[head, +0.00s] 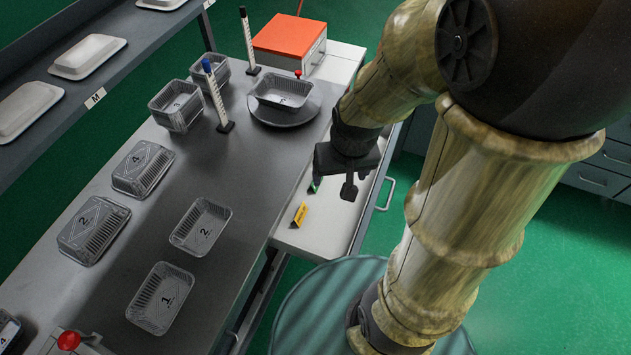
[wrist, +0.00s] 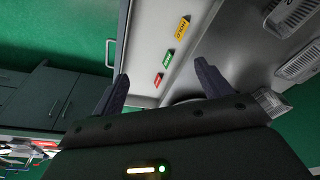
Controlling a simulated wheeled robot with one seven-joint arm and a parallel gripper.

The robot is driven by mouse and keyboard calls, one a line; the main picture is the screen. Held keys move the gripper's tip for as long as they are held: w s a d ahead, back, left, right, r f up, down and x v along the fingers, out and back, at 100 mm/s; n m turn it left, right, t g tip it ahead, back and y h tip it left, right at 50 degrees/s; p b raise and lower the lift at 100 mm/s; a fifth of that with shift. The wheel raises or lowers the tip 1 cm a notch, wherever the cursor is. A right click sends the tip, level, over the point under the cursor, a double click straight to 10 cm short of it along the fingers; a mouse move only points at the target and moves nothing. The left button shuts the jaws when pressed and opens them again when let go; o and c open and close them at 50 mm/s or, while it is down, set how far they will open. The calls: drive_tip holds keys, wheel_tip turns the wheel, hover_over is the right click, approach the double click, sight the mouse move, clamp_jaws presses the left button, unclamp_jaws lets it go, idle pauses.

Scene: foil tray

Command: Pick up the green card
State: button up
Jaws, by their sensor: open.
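The green card (wrist: 168,58) lies on a white surface in the wrist view, between a yellow card (wrist: 183,28) and a red card (wrist: 158,80). In the head view only a small part of the green card (head: 314,187) shows beside my gripper (head: 335,184); the yellow card (head: 300,214) is nearer the camera, and the red card is hidden. My gripper is open and empty above the white surface. In the wrist view the cards appear between the two spread fingers of my gripper (wrist: 162,73). None of the cards is touched, as far as I can see.
Clear numbered trays (head: 201,227) stand on the dark bench (head: 225,265) to the left. One tray (head: 283,91) sits on a round dark plate (head: 284,112). An orange-topped box (head: 289,38) stands at the back. The white surface around the cards is mostly clear.

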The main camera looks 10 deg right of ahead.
drive_tip(key=shift+o, duration=0.8)
wheel_tip(320, 180, down, 9)
drive_tip(key=w+m+g+y+b, duration=0.2)
drive_tip(key=m+y, duration=0.1)
drive_tip(key=m, duration=0.4)
drive_tip(key=shift+w+a+b, duration=0.15)
drive_tip(key=shift+w+b, duration=0.15)
drive_tip(key=shift+b, duration=0.1)
drive_tip(key=w+d+f+m+t+y+b, duration=0.2)
drive_tip(key=w+d+f+m+t+y, duration=0.1)
drive_tip(key=w+m, duration=0.4)
drive_tip(key=w+d+f+m+t+y+b, duration=0.2)
drive_tip(key=w+f+m+t+y, duration=0.2)
drive_tip(key=w+f+m, duration=0.3)
drive_tip(key=m, duration=0.3)
drive_tip(key=shift+w+d+f+t+y+b, duration=0.25)
drive_tip(key=shift+d+f+t+y+b, duration=0.05)
drive_tip(key=shift+d+f+t+y, duration=0.1)
